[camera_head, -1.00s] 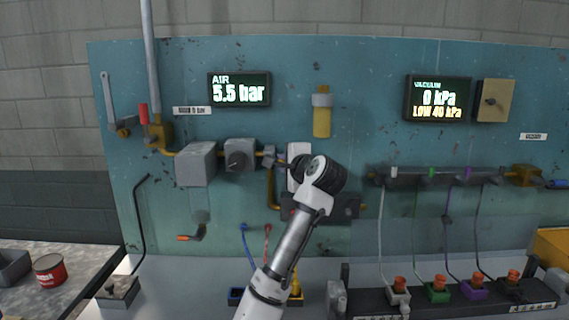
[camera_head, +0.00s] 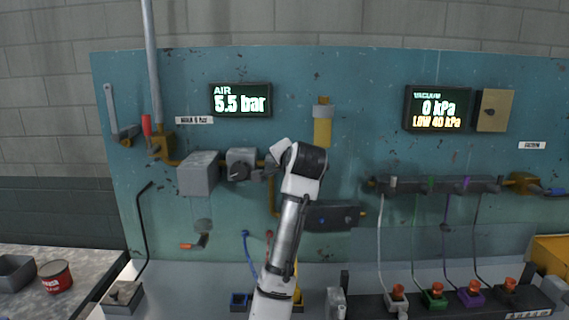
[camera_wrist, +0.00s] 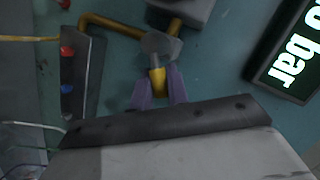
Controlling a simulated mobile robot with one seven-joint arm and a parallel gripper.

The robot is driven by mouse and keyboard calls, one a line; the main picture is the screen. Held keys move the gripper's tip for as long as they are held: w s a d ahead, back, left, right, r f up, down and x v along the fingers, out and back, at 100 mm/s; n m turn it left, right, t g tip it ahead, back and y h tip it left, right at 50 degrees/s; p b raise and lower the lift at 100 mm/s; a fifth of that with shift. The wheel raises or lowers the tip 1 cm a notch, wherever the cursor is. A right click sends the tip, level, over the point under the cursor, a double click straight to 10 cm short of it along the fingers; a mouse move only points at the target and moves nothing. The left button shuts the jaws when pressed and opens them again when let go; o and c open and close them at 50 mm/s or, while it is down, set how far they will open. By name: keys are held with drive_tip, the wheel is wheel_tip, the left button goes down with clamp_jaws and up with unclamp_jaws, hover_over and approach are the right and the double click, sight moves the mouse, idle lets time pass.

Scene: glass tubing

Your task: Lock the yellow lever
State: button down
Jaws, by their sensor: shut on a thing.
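The yellow lever (camera_wrist: 157,82) sticks out of a grey valve body (camera_wrist: 160,46) in the wrist view. My gripper (camera_wrist: 158,92) has its two purple fingers on either side of the lever, shut on it. The valve body sits on brass piping, just right of a grey box with a dark knob (camera_head: 239,170) in the head view. There my wrist covers the lever and my fingers.
The AIR display (camera_head: 240,99) reads 5.5 bar, up and left of my wrist. A dark manifold (camera_head: 333,216) with a blue port lies below right. Coloured hoses hang below.

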sight(269, 168)
drive_tip(key=n+h, duration=0.1)
drive_tip(key=a+r+n+h, duration=0.1)
drive_tip(key=n+h, duration=0.1)
drive_tip(key=shift+a+r+n+p, duration=0.2)
drive_tip(key=shift+a+n+p, duration=0.05)
drive_tip(key=shift+n+p, duration=0.1)
drive_tip(key=a+n+h, duration=0.2)
drive_tip(key=n+h, duration=0.1)
drive_tip(key=shift+r+n, duration=0.2)
drive_tip(key=shift+n, duration=0.05)
idle(0.5)
drive_tip(key=c, duration=1.4)
unclamp_jaws()
drive_tip(key=shift+o, duration=0.2)
drive_tip(key=shift+s+a, duration=0.1)
drive_tip(key=b+v, duration=0.5)
drive_tip(key=v, duration=0.8)
drive_tip(key=shift+s+r, duration=0.2)
drive_tip(key=shift+r, duration=0.05)
drive_tip(key=shift+a, duration=0.1)
